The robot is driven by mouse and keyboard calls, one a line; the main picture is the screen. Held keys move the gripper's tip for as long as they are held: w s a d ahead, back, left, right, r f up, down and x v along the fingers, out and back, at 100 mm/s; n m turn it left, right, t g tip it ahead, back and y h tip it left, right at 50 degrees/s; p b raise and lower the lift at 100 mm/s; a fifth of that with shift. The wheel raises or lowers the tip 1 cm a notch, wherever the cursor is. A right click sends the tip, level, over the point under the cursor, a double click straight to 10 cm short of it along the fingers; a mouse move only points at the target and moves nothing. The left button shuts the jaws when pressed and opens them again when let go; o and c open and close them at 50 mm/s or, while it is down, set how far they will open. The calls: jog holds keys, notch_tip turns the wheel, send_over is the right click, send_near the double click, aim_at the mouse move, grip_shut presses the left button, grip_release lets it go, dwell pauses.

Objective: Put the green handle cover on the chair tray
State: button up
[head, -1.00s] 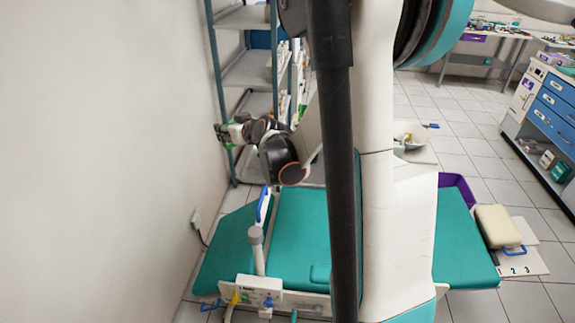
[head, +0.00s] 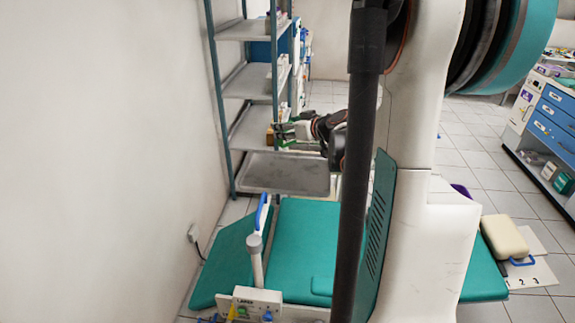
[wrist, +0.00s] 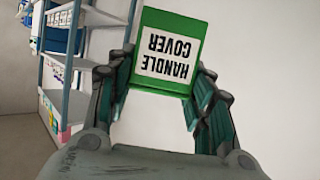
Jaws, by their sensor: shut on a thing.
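The green handle cover is a green block (wrist: 194,27) with a white label reading "HANDLE COVER", upside down in the wrist view. My gripper (wrist: 165,85) is shut on it, with a dark green finger on each side. In the head view my gripper (head: 285,135) points left, in front of the shelf rack, and the cover is too small to make out clearly. A grey rimmed tray (head: 285,178), which looks like the chair tray, shows below my gripper, beyond the teal chair (head: 305,240). Its visible surface looks empty. Whether my gripper is directly over it I cannot tell.
A metal shelf rack (head: 245,85) stands behind the tray, by the left wall. A white post (head: 256,262) and control box (head: 252,300) stand at the chair's near side. A beige cushion (head: 504,238) and blue drawers (head: 556,110) are at the right.

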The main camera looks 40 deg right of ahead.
notch_tip(320, 180, down, 11)
jog(key=b, duration=0.3)
jog(key=shift+f+b, duration=0.2)
jog(key=shift+b, duration=0.2)
jog(key=shift+f, duration=0.15)
jog(key=o, duration=0.8)
jog(key=p+v, duration=0.3)
jog(key=v, duration=0.9)
jog(key=shift+r, duration=0.2)
